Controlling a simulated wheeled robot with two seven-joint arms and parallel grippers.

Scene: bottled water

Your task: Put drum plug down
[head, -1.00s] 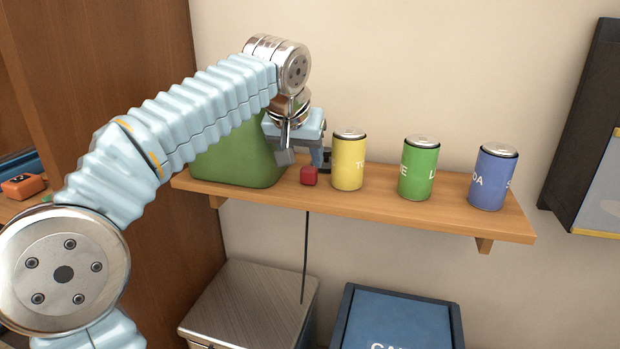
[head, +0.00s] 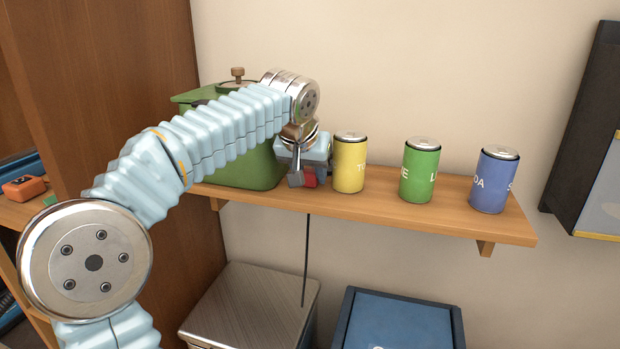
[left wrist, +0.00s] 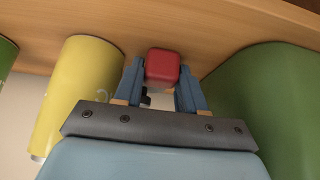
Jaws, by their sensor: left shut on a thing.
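The small red block (head: 311,181), which I take to be the drum plug, is at the shelf's front edge between the green container and the yellow can. My left gripper (head: 304,176) is shut on it, and its fingers partly cover it in the head view. In the left wrist view the red block (left wrist: 162,66) sits between the two blue fingertips (left wrist: 160,84), against or very close to the wooden shelf surface. I cannot tell whether it touches the shelf. My right gripper is not in view.
The wooden shelf (head: 380,207) holds a green container (head: 250,170), partly behind my arm, a yellow can (head: 349,165), a green can (head: 419,172) and a blue can (head: 494,182). The yellow can is close right of my gripper. A metal-topped box (head: 255,300) and a blue box (head: 400,320) stand below.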

